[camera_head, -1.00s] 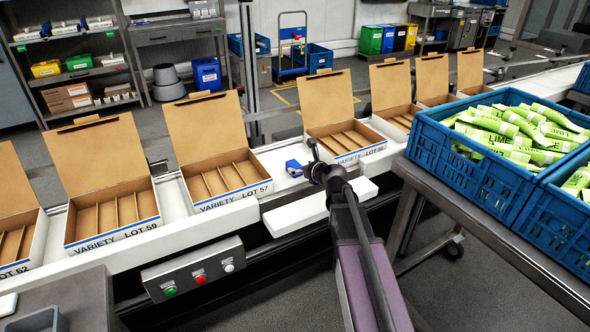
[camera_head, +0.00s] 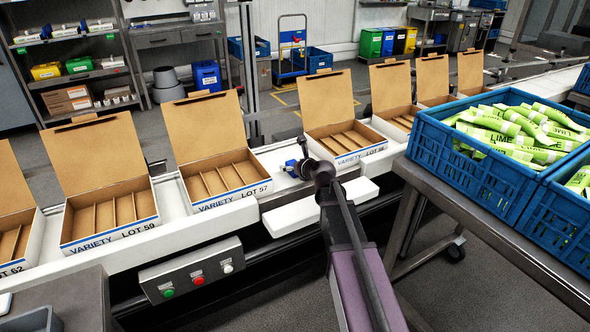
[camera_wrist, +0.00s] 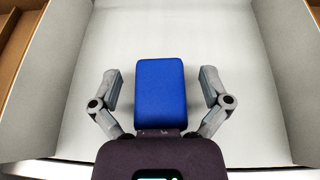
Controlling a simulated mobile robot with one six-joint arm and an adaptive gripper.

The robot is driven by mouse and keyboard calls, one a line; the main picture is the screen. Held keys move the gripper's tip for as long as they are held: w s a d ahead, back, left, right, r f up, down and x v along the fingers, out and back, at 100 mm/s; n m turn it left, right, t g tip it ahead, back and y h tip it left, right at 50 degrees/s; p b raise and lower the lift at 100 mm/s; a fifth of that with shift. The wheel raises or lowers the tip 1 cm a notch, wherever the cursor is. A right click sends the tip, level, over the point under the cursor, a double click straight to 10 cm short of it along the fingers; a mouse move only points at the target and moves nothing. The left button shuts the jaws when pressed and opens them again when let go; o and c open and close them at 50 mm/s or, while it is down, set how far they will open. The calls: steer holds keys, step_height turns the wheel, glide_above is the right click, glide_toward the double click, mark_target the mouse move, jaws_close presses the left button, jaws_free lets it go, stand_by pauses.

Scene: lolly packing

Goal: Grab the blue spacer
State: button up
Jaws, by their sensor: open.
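The blue spacer (camera_wrist: 160,88) is a small blue block on the pale conveyor between two open cartons. In the wrist view it lies between the two spread fingers of my gripper (camera_wrist: 160,92), with a gap on each side. My gripper is open and holds nothing. In the head view my gripper (camera_head: 303,160) is at the spacer (camera_head: 291,167), which is partly hidden behind it. I cannot tell the exact height of the fingers over the belt.
The LOT 57 carton (camera_head: 232,195) stands to the left and another open carton (camera_head: 345,152) to the right, both with empty compartments. Blue crates of green lime packs (camera_head: 480,170) stand on a table at right. A button panel (camera_head: 192,270) is in front.

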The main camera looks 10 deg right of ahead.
steer(key=shift+c, duration=0.2)
steer(key=c, duration=1.1)
steer(key=shift+r, duration=0.15)
steer(key=shift+c, duration=0.2)
